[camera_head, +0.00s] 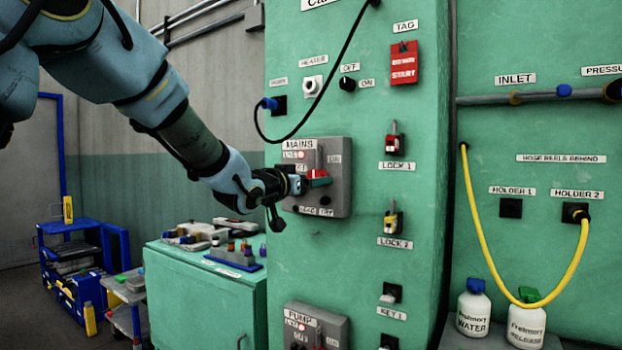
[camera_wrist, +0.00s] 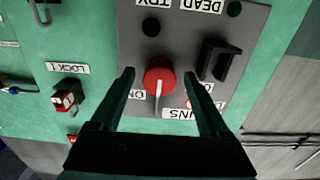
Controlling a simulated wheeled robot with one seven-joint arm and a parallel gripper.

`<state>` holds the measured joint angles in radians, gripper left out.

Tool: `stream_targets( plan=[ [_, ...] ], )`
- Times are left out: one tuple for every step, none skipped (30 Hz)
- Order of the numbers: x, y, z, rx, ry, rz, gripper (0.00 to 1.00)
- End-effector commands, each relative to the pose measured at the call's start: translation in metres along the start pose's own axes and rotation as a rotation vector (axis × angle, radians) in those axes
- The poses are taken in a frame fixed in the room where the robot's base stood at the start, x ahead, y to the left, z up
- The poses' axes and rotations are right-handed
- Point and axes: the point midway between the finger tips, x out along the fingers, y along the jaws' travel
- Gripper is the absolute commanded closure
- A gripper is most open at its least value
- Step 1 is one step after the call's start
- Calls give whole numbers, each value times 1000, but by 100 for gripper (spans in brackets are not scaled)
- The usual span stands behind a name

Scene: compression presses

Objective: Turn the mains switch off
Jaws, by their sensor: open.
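The mains switch is a round red knob (camera_wrist: 159,72) with a pale pointer line, on a grey panel labelled MAINS (camera_head: 338,195). The wrist view shows the panel upside down, with the pointer line running down the picture, near an ON label (camera_wrist: 138,94). I cannot tell its exact setting. The knob also shows as a red part (camera_head: 318,177) in the head view. My gripper (camera_wrist: 158,78) is open, with one finger on each side of the knob. I cannot tell whether the fingers touch it. In the head view my gripper (camera_head: 299,183) reaches the panel from the left.
A black block (camera_wrist: 216,60) sits on the panel beside one finger. LOCK 1 (camera_head: 394,144) and LOCK 2 (camera_head: 393,220) hang to the right. The PUMP panel (camera_head: 317,326) is below. A black cable (camera_head: 335,85) loops above. A green cabinet (camera_head: 200,300) stands lower left.

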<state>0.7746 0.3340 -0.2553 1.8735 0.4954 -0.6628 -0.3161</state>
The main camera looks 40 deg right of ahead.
Motion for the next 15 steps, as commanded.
stream_targets(
  plan=[
    [1, 0, 0, 0, 0, 0, 21],
    [2, 0, 0, 0, 0, 0, 21],
    [2, 0, 0, 0, 0, 0, 21],
    [2, 0, 0, 0, 0, 0, 21],
    [2, 0, 0, 0, 0, 0, 21],
    [2, 0, 0, 0, 0, 0, 21],
    [1, 0, 0, 0, 0, 0, 21],
    [1, 0, 0, 0, 0, 0, 21],
    [1, 0, 0, 0, 0, 0, 26],
    [1, 0, 0, 0, 0, 0, 29],
    [1, 0, 0, 0, 0, 0, 32],
    [1, 0, 0, 0, 0, 0, 37],
    [1, 0, 0, 0, -1, 0, 40],
    [1, 0, 0, 0, 0, 0, 44],
    [1, 0, 0, 0, 0, 0, 48]
  ],
)
